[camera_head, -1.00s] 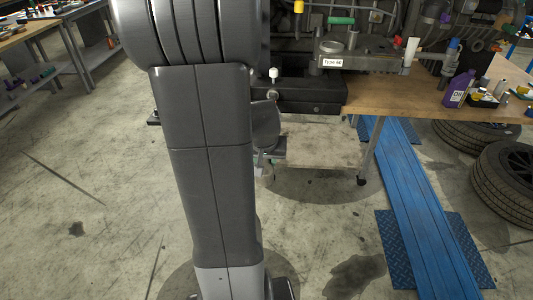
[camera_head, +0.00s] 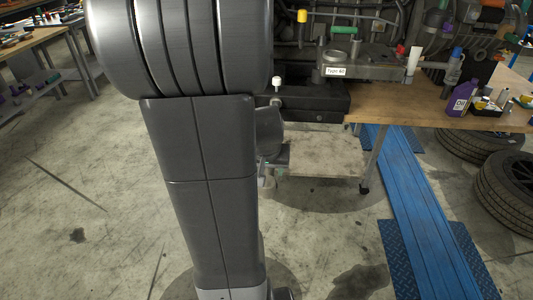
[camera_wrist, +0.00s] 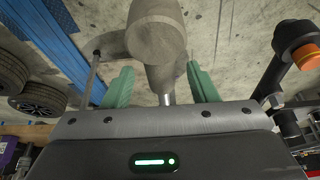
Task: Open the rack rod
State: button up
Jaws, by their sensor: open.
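In the wrist view my gripper (camera_wrist: 162,86) is open, its two green fingers spread apart. A grey rounded body (camera_wrist: 158,42) with a short bright metal rod (camera_wrist: 167,99) below it shows in line with the gap between them. I cannot tell whether this is the rack rod, or whether the fingers touch it. In the head view a short rod with a white knob (camera_head: 276,83) stands by the black block (camera_head: 318,104) at the engine rack. My large grey arm link covers the left of the middle and hides much of the area beside the rack.
A wooden tabletop (camera_head: 405,105) carries a purple oil bottle (camera_head: 460,99) and small parts. Tyres (camera_head: 505,185) lie at the right by a blue floor rail (camera_head: 415,205). A black piece with an orange cap (camera_wrist: 305,56) is right of my gripper.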

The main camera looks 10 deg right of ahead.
jog(key=v, duration=1.2)
jog(key=shift+s, duration=0.1)
jog(key=x, duration=1.3)
jog(key=shift+w+f, duration=0.2)
jog(key=shift+f, duration=0.15)
jog(key=shift+r, duration=0.1)
